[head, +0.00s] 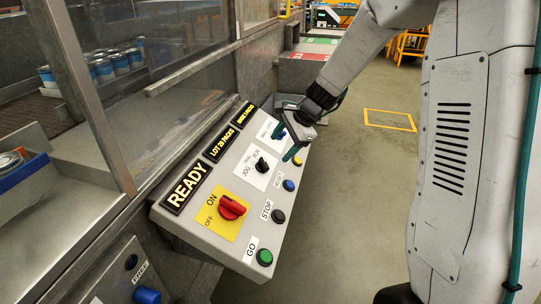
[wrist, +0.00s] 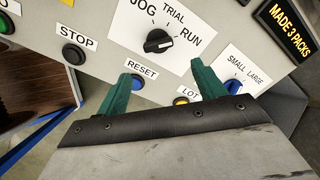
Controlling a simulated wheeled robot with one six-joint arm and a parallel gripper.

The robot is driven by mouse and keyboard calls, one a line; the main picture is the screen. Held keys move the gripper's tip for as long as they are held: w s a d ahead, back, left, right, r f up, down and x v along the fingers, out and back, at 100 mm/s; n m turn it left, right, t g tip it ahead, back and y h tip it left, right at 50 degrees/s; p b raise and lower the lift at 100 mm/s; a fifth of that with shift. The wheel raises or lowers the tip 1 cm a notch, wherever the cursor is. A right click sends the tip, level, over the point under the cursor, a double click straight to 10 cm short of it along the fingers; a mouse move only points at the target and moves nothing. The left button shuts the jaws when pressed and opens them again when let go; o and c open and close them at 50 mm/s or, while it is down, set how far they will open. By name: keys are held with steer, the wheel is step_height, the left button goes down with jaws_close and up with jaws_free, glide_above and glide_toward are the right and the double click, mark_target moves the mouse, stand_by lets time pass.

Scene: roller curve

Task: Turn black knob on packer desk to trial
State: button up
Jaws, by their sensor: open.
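The black knob (head: 262,165) sits on a white plate marked JOG, TRIAL and RUN, on the sloped face of the grey packer desk (head: 240,255). In the wrist view the black knob (wrist: 158,41) is just beyond the fingertips, with TRIAL above it, JOG to its upper left and RUN to its right. Its white mark appears to point right, toward RUN. My gripper (head: 285,142) has green fingers and is open over the desk's far part. In the wrist view my gripper (wrist: 165,72) is empty, its fingers apart and not touching the knob.
A red ON/OFF switch (head: 232,207), a green GO button (head: 264,257), a black STOP button (head: 278,216) and a blue RESET button (head: 289,185) share the panel. A blue SMALL/LARGE knob (wrist: 234,87) is near the right finger. A glazed metal frame (head: 92,95) stands left; open floor lies right.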

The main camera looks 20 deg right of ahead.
mark_target(265, 163)
steer(key=x, duration=0.4)
steer(key=a+x, duration=0.1)
steer(key=x, duration=0.3)
steer(key=shift+s+a+r, duration=0.1)
steer(key=shift+s+r, duration=0.15)
steer(key=shift+c, duration=0.3)
